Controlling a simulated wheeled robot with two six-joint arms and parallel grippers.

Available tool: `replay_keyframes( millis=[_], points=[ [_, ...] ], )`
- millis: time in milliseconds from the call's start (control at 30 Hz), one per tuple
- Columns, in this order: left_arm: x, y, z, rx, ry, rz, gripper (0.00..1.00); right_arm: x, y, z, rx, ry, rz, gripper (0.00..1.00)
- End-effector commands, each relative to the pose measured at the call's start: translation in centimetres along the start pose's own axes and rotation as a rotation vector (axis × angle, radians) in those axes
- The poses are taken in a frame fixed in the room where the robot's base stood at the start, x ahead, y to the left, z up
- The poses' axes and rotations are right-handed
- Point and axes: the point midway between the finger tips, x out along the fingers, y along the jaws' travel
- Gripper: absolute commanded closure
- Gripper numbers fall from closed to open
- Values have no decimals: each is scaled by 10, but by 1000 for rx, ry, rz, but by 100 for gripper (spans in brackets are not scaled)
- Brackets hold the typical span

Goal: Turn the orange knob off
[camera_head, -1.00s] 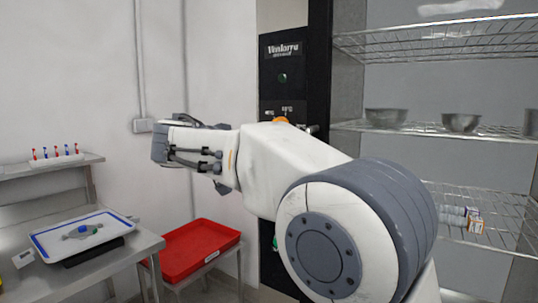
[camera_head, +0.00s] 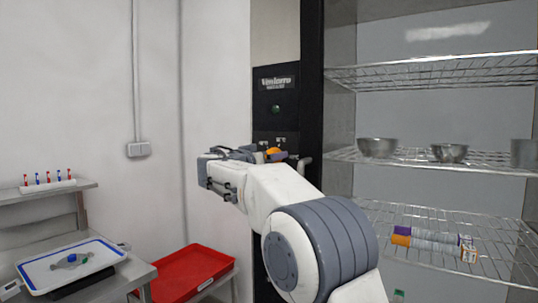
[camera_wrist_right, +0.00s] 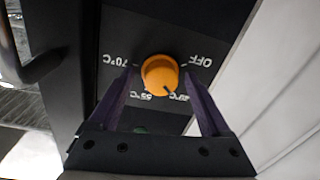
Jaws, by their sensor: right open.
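The orange knob (camera_wrist_right: 160,75) sits on a dark panel in the right wrist view, with OFF, 70°C, 55°C and another partly hidden temperature label around it, all upside down. Its dark pointer line faces lower right, between the 55°C label and the partly hidden one, away from OFF. My right gripper (camera_wrist_right: 160,84) is open, with one purple-grey finger on each side of the knob and gaps showing between. In the head view the knob (camera_head: 275,151) shows just above my right wrist, partly hidden by it. My left gripper is out of view.
A red tray (camera_head: 190,275) and a table with a blue-rimmed tray (camera_head: 35,268) lie to the left.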

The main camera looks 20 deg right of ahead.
Motion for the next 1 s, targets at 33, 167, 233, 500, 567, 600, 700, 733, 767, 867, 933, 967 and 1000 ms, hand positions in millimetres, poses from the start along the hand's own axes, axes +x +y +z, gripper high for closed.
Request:
replay_keyframes(
  millis=[33,167,233,500,567,600,700,733,767,867,933,967,1000],
  points=[
    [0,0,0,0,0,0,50,1,0,0,0,0,0,18],
    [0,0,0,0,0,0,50,0,0,0,0,0,-1,18],
    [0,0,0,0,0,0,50,0,0,0,0,0,-1,22],
    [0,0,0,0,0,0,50,0,-1,0,-1,0,-2,96],
    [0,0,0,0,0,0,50,0,-1,0,-4,0,-2,96],
    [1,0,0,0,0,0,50,0,-1,0,-7,0,-2,96],
    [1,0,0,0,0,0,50,0,-1,0,-27,-1,-3,96],
    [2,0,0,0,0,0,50,0,-1,0,-36,-1,-3,96],
    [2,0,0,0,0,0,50,0,-1,0,-46,-2,-3,96],
    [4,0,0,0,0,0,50,0,-2,1,-94,-5,-4,96],
    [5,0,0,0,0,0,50,0,-2,1,-139,-9,-5,96],
    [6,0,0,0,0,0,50,0,-2,1,-160,-10,-6,96],
    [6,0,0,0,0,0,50,0,-2,1,-192,-12,-6,96]
  ],
)
